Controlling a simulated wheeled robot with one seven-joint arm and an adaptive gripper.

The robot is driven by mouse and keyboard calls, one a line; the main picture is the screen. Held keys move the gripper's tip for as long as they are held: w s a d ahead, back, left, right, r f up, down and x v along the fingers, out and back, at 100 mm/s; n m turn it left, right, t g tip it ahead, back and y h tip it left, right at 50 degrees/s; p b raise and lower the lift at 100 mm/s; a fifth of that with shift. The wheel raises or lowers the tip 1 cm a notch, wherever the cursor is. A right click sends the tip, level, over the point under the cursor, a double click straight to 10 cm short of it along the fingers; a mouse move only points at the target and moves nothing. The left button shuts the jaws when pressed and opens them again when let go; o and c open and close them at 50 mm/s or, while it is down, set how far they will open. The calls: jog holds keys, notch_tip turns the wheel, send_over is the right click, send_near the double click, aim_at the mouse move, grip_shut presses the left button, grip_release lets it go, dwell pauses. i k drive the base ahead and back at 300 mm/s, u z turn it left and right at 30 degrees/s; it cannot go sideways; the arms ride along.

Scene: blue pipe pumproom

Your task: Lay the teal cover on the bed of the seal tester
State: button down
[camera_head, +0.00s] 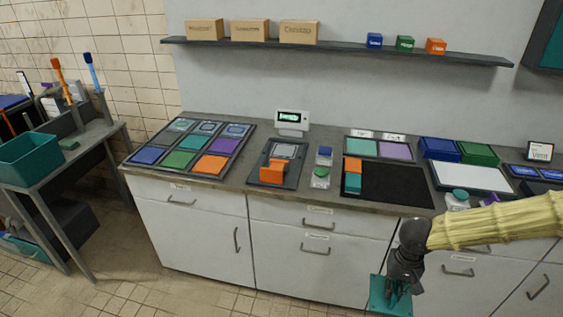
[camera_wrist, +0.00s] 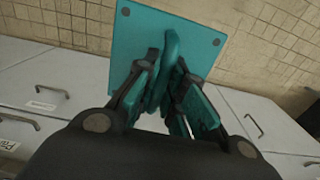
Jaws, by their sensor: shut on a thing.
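My gripper (camera_head: 396,280) is shut on the teal cover (camera_head: 377,294), low in front of the white cabinets, below and right of the worktop's middle. In the wrist view my gripper (camera_wrist: 169,78) pinches the cover's raised teal handle, and the flat square plate of the cover (camera_wrist: 130,40) extends beyond the fingers. What looks like the seal tester (camera_head: 258,176) is on the worktop, left of my gripper. It has a dark base, an orange block (camera_head: 274,173), a grey plate behind that and a small display (camera_head: 291,119) at the back. No label on it is readable.
Left of the tester is a tray of coloured tiles (camera_head: 154,140). Right of it are a green button (camera_head: 320,178), a black mat (camera_head: 394,185) and a white panel (camera_head: 471,177). A shelf (camera_head: 335,48) hangs above. Cabinet fronts (camera_head: 318,255) are close behind the cover.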

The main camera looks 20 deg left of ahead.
aim_at(284, 152)
jog(key=u, duration=2.25)
jog(key=i, duration=1.7)
jog(key=z, duration=1.45)
